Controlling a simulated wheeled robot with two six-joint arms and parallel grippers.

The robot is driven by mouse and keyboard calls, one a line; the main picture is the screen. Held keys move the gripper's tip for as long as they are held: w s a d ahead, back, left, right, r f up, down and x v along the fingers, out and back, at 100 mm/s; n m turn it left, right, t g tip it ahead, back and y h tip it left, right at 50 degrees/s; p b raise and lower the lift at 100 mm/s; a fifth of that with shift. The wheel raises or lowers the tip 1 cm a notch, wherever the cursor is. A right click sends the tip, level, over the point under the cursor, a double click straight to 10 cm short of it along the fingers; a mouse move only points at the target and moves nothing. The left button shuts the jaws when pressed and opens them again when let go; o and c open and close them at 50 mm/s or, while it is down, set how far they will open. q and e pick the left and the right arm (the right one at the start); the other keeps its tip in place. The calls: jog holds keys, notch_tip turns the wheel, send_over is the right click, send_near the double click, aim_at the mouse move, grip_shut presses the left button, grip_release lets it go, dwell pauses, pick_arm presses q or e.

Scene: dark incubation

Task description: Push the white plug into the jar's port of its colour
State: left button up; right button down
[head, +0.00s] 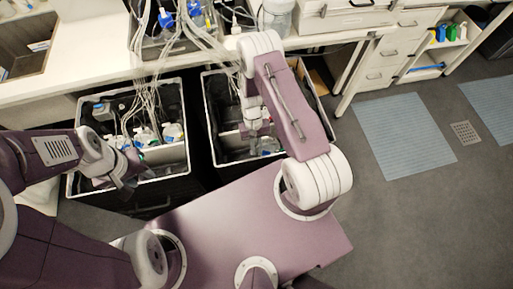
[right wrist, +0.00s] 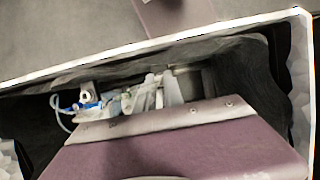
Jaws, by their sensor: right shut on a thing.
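My right gripper (head: 254,138) reaches down into the right-hand dark bin (head: 207,115). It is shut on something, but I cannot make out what. In the right wrist view my own purple arm part covers much of the bin, and small white and blue pieces (right wrist: 88,98) lie beyond it. I cannot single out the white plug. Capped bottles (head: 147,135) with blue, white and green tops stand in the left-hand bin (head: 72,150). A clear jar (head: 276,16) stands on the counter. I cannot tell which jar has the ports. My left gripper (head: 127,178) hangs over the left-hand bin's front edge, its jaws unclear.
Thin clear tubes hang from a tray (head: 180,43) on the white counter (head: 100,50) into both bins. The bins' white rims (right wrist: 150,47) and inner dividers stand close around the grippers. White drawers (head: 385,60) are at the right. The floor with pale blue mats (head: 405,135) is clear.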

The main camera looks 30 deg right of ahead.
jog(key=shift+w+r, duration=0.1)
jog(key=shift+r, duration=0.05)
dwell(0.4)
jog(key=shift+r+p, duration=0.9)
jog(key=shift+r, duration=0.05)
jog(key=shift+d, duration=0.1)
